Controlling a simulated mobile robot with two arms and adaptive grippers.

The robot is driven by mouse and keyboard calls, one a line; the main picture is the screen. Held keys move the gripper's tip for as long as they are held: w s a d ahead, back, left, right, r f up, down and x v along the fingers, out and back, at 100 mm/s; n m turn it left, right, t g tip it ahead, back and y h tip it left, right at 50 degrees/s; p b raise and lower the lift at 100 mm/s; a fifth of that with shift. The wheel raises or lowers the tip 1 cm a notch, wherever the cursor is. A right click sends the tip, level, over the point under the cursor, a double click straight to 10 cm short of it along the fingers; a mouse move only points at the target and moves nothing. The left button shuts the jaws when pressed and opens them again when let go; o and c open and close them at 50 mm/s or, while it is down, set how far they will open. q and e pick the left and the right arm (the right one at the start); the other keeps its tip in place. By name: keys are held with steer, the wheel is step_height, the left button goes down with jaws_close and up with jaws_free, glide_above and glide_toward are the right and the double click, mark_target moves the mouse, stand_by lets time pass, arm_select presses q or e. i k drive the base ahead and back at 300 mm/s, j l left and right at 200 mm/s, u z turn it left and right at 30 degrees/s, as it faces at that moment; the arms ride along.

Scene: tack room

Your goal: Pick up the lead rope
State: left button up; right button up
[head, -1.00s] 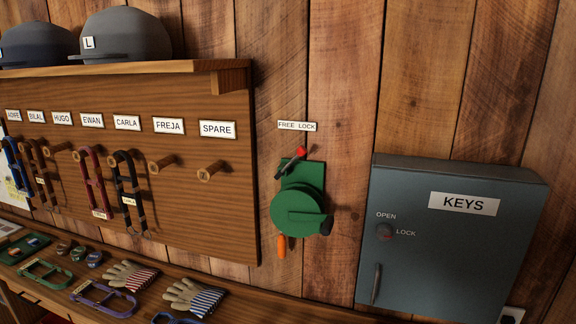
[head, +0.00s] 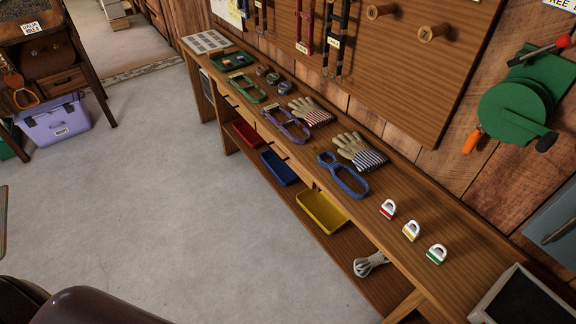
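A pale grey-white coiled rope (head: 369,263), which looks like the lead rope, lies on the lower shelf (head: 335,243) of the long wooden bench. It is at the shelf's near right end, beside the yellow tray and under the bench top. The bench top's front edge is close above it. Neither of my grippers shows in the head view.
The bench top (head: 470,262) holds a blue halter (head: 345,178), gloves (head: 360,152), several padlocks (head: 411,231) and a dark framed board (head: 520,300). A yellow tray (head: 322,211) and blue tray (head: 279,168) share the shelf. The grey floor (head: 190,190) before it is clear.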

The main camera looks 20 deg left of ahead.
mark_target(335, 167)
steer(key=u, duration=0.15)
steer(key=i+j+z, duration=0.1)
steer(key=z, duration=0.3)
steer(key=i+j+z, duration=0.1)
steer(key=j+z, duration=0.45)
steer(key=z, duration=0.25)
steer(key=i+j+z, duration=0.1)
steer(key=j+z, duration=0.15)
steer(key=z, duration=0.2)
